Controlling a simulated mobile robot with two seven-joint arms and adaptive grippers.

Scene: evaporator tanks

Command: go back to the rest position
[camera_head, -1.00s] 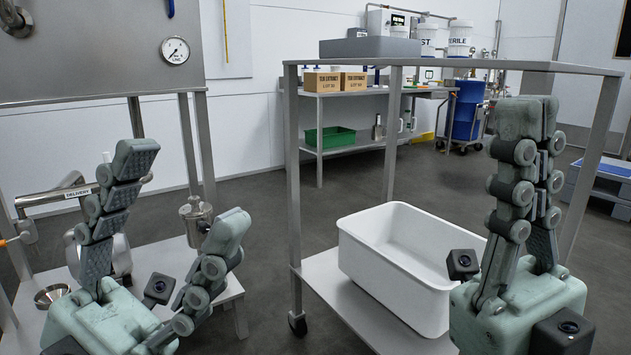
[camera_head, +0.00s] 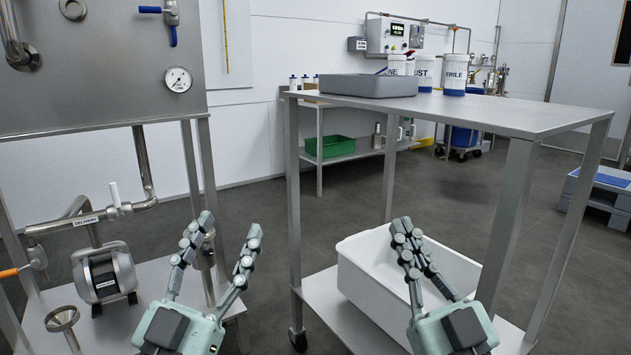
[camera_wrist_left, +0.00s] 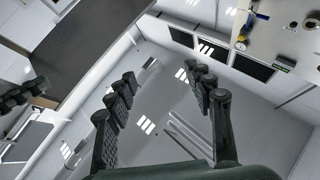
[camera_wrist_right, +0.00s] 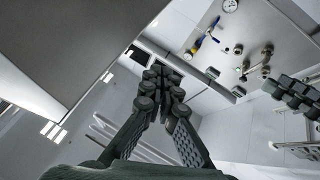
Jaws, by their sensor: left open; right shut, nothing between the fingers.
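My left gripper (camera_head: 220,226) is at the lower middle-left of the head view, fingers pointing up and spread apart, with nothing between them. It also shows open in the left wrist view (camera_wrist_left: 160,95). My right gripper (camera_head: 404,226) is in front of the white tub, fingers pointing up with their tips together and nothing held. In the right wrist view its fingertips (camera_wrist_right: 162,78) meet. My other gripper's fingers show at the right edge of that view. Neither gripper visibly touches anything.
A steel cart (camera_head: 500,113) stands right of centre, with a grey tray (camera_head: 368,86) and several labelled containers on top. A white tub (camera_head: 360,280) sits on its lower shelf. At left are a steel tank (camera_head: 100,60), a pump (camera_head: 104,275) and a funnel (camera_head: 62,318). Grey floor lies between.

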